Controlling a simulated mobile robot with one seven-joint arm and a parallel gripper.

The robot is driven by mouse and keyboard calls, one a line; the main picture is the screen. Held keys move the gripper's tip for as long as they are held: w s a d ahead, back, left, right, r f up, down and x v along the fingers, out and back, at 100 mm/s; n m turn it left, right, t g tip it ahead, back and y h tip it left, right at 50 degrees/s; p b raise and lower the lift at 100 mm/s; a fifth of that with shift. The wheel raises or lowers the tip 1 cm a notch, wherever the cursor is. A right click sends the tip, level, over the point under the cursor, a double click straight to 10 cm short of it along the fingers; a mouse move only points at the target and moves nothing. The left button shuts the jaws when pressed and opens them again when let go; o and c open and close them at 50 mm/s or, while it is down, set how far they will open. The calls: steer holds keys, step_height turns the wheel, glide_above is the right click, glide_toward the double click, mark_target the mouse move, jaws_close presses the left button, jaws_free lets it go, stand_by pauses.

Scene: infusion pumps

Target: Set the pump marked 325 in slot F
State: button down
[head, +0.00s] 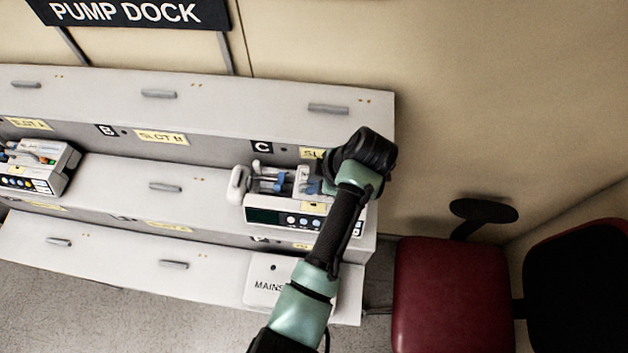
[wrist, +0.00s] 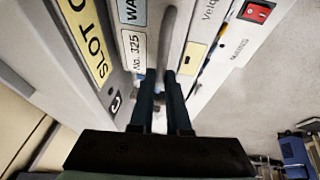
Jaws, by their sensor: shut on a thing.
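The pump marked 325 (head: 270,215) is at the right end of the middle shelf, in front of the SLOT C label. Its "No. 325" label (wrist: 135,55) shows in the wrist view, beside the yellow SLOT C label (wrist: 85,42). My gripper (wrist: 164,82) is shut on the pump's grey handle (wrist: 168,40). In the head view my arm hides the gripper and the pump's right part. I cannot tell whether the pump touches the shelf. A dark plate that seems to read F (head: 260,239) is on the riser below, partly hidden by the pump.
A white MAINS box (head: 268,278) stands on the lower shelf below the pump; a red switch (wrist: 257,11) shows in the wrist view. A red chair (head: 450,295) is at right.

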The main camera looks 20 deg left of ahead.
steer(key=shift+f+b, duration=1.2)
steer(key=shift+f, duration=0.2)
stand_by(1.5)
steer(key=c, duration=0.8)
jaws_free()
steer(key=shift+s+f, duration=0.1)
steer(key=shift+f, duration=0.1)
steer(key=w+p+v, duration=0.1)
steer(key=v, duration=1.2)
steer(key=shift+s+r, duration=0.15)
steer(key=shift+s, duration=0.25)
steer(key=shift+a, duration=0.1)
